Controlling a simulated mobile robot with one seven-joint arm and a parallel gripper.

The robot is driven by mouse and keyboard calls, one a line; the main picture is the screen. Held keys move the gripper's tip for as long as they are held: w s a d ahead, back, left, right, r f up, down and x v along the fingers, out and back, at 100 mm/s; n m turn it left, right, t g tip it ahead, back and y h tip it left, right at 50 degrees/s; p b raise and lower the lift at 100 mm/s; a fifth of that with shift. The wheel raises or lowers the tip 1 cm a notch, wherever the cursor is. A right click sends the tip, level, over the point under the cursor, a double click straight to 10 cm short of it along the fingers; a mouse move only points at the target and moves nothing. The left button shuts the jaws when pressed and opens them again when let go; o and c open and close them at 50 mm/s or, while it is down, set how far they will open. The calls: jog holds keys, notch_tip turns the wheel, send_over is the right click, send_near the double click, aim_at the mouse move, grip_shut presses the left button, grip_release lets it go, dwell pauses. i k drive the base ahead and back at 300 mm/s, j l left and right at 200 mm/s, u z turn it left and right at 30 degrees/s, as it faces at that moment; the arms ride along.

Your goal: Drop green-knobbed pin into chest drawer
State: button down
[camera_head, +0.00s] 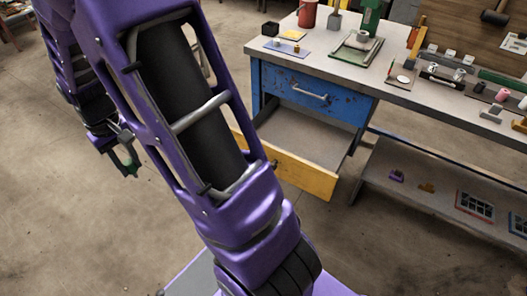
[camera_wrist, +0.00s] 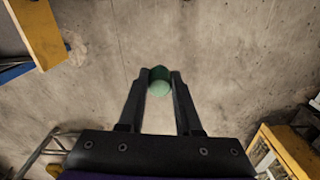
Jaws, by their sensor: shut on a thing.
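The green-knobbed pin (camera_wrist: 159,86) is between my fingertips in the wrist view; its round green knob shows, the rest is hidden. My gripper (camera_wrist: 159,80) is shut on it. In the head view my gripper (camera_head: 124,157) hangs over the floor left of the chest, apart from the drawer, with a green bit of the pin (camera_head: 131,168) below it. The chest drawer (camera_head: 303,177) is pulled out, with a yellow front and a grey inside that looks empty where visible. My arm covers its left part. The blue chest (camera_head: 312,92) stands behind it, under the bench.
A low shelf (camera_head: 420,205) stands right of the drawer. The floor (camera_head: 60,220) under my gripper is clear.

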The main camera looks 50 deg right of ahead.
aim_at(301, 153)
jog(key=i+z, duration=0.25)
jog(key=z, duration=0.25)
jog(key=i+j+z, duration=0.1)
jog(key=z, duration=0.35)
jog(key=i+z, duration=0.15)
jog(key=z, duration=0.2)
jog(key=i+j+z, duration=0.1)
jog(key=z, duration=0.25)
jog(key=i+j+z, duration=0.1)
jog(key=z, duration=0.25)
jog(key=i+j+z, duration=0.1)
jog(key=z, duration=0.25)
jog(key=i+j+z, duration=0.15)
jog(key=z, duration=0.25)
jog(key=i+j, duration=0.05)
jog(key=i, duration=0.05)
